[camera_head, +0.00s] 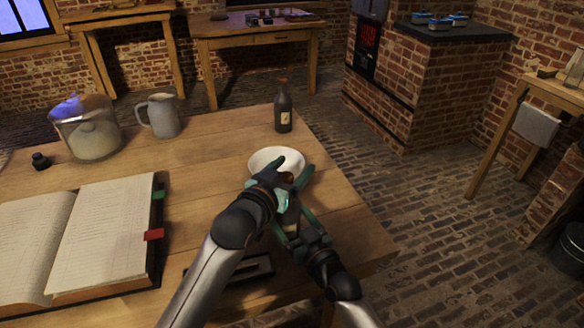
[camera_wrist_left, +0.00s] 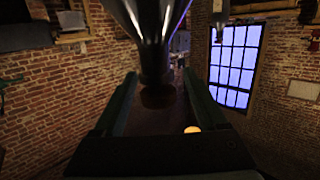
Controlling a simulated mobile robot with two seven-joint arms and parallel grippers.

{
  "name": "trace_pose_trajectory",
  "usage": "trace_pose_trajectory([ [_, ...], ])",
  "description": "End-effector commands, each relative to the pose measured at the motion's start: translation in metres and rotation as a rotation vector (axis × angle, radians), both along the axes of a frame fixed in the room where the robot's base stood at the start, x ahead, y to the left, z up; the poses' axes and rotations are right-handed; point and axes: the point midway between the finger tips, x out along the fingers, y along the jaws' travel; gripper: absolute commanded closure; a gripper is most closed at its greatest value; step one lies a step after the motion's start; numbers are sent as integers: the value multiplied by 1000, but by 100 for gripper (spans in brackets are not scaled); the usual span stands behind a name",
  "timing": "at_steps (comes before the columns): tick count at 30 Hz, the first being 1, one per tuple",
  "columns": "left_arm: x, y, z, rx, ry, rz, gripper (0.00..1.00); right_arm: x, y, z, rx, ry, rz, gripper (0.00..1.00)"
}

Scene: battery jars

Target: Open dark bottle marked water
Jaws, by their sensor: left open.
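A dark glass bottle with a pale label (camera_head: 291,227) is between my two grippers in the head view, partly hidden by them. In the left wrist view its neck and brown cork (camera_wrist_left: 157,93) appear between the green fingers. My left gripper (camera_head: 293,183) is open around the bottle's top, with gaps beside the cork. My right gripper (camera_head: 296,220) is lower, its green fingers closed around the bottle's body. A second dark labelled bottle (camera_head: 283,113) stands upright farther back on the table. I cannot read either label.
A white bowl (camera_head: 270,156) sits just behind my grippers. A grey pitcher (camera_head: 164,115), a glass jar (camera_head: 88,130) and a small black inkwell (camera_head: 40,161) stand at the back left. An open book (camera_head: 105,230) covers the left. The table's right edge (camera_head: 350,195) is near.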

Motion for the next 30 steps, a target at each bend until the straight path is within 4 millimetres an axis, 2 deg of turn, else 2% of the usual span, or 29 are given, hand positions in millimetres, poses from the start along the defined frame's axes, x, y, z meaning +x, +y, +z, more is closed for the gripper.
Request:
trace_pose_trajectory([
  [3, 0, 0, 0, 0, 0, 0, 26, 0, 0, -1, -2, 1, 0, 100],
  [23, 0, 0, 0, 0, 1, 0, 100, 0, 0, -1, -1, 2, 0, 100],
  [30, 0, 0, 0, 0, 1, 0, 100, 0, 0, -1, -1, 2, 0, 100],
])
